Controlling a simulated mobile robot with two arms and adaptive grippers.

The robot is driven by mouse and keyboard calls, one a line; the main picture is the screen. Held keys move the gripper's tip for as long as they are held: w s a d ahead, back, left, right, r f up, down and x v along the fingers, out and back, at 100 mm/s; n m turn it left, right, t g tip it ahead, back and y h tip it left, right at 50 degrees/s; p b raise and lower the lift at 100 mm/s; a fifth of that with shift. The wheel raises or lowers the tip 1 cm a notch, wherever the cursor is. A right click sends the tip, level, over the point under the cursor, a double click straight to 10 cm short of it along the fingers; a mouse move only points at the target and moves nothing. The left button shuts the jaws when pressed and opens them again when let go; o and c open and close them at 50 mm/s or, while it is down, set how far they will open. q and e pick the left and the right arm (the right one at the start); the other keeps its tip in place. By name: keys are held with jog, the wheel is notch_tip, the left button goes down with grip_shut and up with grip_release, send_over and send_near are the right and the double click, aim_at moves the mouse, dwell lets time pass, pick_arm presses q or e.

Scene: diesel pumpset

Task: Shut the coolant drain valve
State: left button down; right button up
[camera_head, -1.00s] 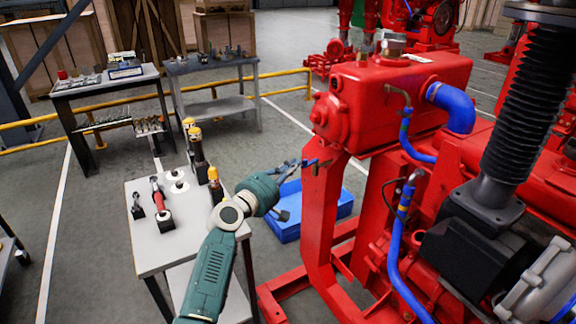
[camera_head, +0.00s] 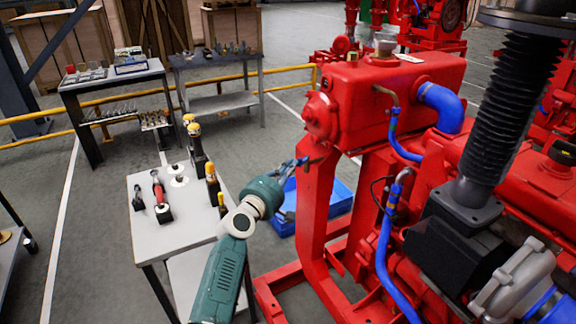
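The red radiator tank (camera_head: 390,95) stands on a red upright at the centre. A small valve with a blue lever (camera_head: 303,161) shows at the tank's lower left, by the top of the upright; I take it for the coolant drain valve. My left gripper (camera_head: 290,168) is at the lever, at the end of my green and grey arm coming up from below. Its fingers are small and partly hidden by the wrist, so I cannot tell whether they touch or hold the lever. My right gripper is not in view.
A white tool table (camera_head: 150,245) with several tools stands left of my arm. A blue bin (camera_head: 338,203) lies on the floor behind the red upright. Blue hoses (camera_head: 384,250) and a black bellows pipe (camera_head: 510,110) fill the right. Workbenches and a yellow rail stand behind.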

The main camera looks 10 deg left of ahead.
pick_arm(q)
jog(key=shift+s+d, duration=0.3)
jog(key=shift+d, duration=0.55)
jog(key=shift+d+p, duration=0.55)
jog(key=shift+d, duration=1.55)
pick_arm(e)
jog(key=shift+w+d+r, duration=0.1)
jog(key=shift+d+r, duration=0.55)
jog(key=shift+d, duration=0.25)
pick_arm(q)
jog(key=shift+a, duration=0.1)
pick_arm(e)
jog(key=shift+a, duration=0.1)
